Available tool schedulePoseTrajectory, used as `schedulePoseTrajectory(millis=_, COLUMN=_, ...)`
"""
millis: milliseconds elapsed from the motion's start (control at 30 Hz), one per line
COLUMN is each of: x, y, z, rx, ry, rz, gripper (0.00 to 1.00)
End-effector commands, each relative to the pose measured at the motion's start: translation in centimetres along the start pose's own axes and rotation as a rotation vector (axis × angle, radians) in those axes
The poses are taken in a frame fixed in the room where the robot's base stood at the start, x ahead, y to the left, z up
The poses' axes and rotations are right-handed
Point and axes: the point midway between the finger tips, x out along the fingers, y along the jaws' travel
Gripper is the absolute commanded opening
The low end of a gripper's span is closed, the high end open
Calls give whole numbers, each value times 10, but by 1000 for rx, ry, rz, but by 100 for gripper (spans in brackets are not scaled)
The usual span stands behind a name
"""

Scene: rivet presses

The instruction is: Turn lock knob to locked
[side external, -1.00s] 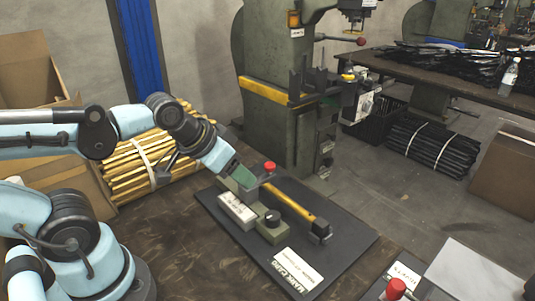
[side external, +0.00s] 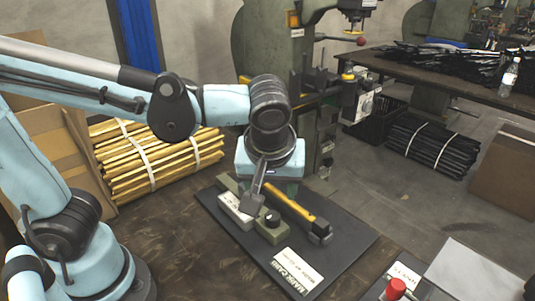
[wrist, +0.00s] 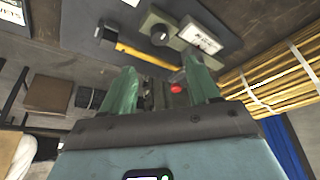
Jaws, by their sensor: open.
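The lock knob is a small black round knob (side external: 272,217) on a grey-green block near the middle of the dark board (side external: 345,240). It also shows in the wrist view (wrist: 159,36), beyond my fingers. Its angle is too small to read. My gripper (wrist: 163,82) is open and empty, with its two green fingers spread apart.
A yellow-handled hammer (side external: 292,203) lies on the board just behind the knob. A white label block (side external: 237,209) stands left of the knob. A second panel with a red button (side external: 396,288) is at front right. Bundled yellow strips (side external: 160,160) lie behind left.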

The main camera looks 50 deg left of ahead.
Motion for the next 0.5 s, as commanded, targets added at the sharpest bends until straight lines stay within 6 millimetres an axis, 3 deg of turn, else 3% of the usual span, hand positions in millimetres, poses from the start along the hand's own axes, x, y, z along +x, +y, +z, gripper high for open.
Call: schedulePoseTrajectory(millis=500, x=60, y=0, z=0, rx=-3, ry=-1, rz=0, gripper=60)
